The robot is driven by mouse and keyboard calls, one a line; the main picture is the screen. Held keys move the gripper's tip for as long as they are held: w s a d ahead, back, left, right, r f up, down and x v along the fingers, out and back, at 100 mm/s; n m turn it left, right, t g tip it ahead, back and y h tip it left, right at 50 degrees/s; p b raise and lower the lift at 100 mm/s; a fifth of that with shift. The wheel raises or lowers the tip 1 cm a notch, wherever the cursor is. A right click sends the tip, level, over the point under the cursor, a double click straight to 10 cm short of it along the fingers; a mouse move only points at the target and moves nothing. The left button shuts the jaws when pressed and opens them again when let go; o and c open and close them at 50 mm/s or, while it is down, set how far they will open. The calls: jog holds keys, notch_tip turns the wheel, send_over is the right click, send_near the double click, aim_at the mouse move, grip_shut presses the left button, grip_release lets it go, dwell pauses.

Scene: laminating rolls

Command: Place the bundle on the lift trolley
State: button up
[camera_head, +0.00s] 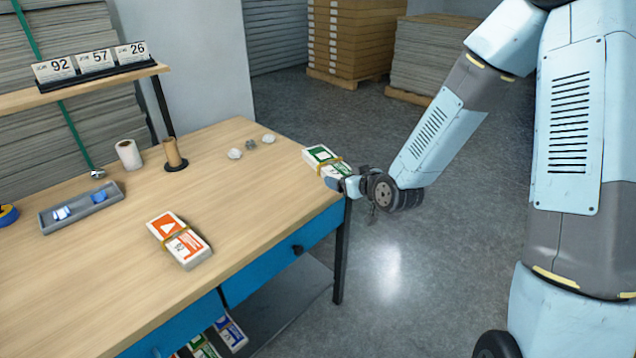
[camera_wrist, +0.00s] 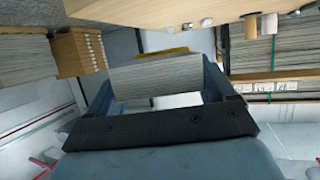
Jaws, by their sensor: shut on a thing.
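My gripper (camera_head: 346,183) is at the right corner of the workbench, shut on a white and green bundle (camera_head: 322,158) with a yellow band. In the wrist view the grey page edges of the held bundle (camera_wrist: 155,76) show between the two fingers. In the head view the bundle overlaps the bench's right edge; I cannot tell whether it touches the top. A second bundle (camera_head: 178,239), white and orange with a yellow band, lies on the bench. I cannot make out a lift trolley in either view.
The wooden workbench (camera_head: 110,285) carries a grey tray (camera_head: 82,208), a white roll (camera_head: 129,154), a brown spool on a stand (camera_head: 175,154) and small crumpled pieces (camera_head: 235,154). More bundles (camera_head: 230,333) lie on the shelf below. Stacked pallets (camera_head: 350,40) stand behind; the floor (camera_head: 420,250) right of the bench is clear.

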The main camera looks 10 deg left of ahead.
jog(key=w+d+f+m+t+h, duration=0.1)
jog(key=w+d+f+m+h, duration=0.1)
jog(key=d, duration=0.6)
jog(key=w+d+f+m+t+h, duration=0.1)
jog(key=w+d+f+m+h, duration=0.2)
jog(key=d, duration=0.6)
jog(key=w+d+f+m+t+h, duration=0.1)
jog(key=w+d+f+m+h, duration=0.1)
jog(key=w+d+f, duration=0.3)
jog(key=d+h, duration=0.1)
jog(key=d, duration=0.3)
jog(key=shift+w+f+m, duration=0.2)
jog(key=shift+w+m, duration=0.1)
jog(key=shift+w, duration=0.05)
jog(key=shift+w+a, duration=0.1)
